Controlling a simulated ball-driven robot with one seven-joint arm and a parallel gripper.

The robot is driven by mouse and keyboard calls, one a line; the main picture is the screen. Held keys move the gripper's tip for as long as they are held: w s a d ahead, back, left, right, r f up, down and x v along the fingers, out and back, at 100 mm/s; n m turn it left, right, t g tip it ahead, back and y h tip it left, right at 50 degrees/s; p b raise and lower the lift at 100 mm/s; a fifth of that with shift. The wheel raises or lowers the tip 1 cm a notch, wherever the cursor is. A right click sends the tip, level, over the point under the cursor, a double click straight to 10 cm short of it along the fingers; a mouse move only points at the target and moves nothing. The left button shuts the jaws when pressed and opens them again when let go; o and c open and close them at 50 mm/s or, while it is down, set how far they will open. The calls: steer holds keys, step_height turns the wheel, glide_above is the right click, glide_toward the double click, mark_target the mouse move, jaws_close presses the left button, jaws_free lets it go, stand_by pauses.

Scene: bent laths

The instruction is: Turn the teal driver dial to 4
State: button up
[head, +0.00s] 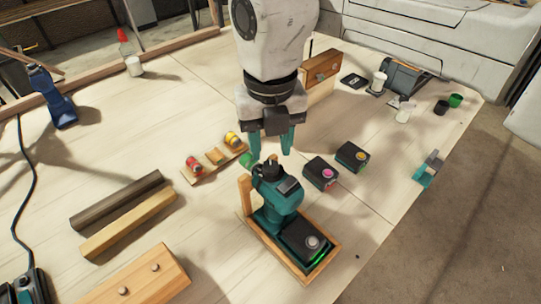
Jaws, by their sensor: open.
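The teal driver (272,205) stands in a wooden holder (245,192) at the middle front of the table. Its dark base carries a round grey knob (313,242) on top and a green glow along its front edge. A dark part is at the driver's top; I cannot tell which part is the dial, and no number can be read. My gripper (271,148) points down just above and behind the driver's top. Its two teal fingers are apart with nothing visible between them, and it appears not to touch the driver.
A wooden rack (214,158) with coloured rolls lies to the left. Dark and light laths (128,222) lie at left front.

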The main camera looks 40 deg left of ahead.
mark_target(270, 166)
step_height(270, 166, up, 7)
steer(key=shift+f+b, duration=0.15)
steer(key=shift+b, duration=0.25)
steer(key=shift+s, duration=0.1)
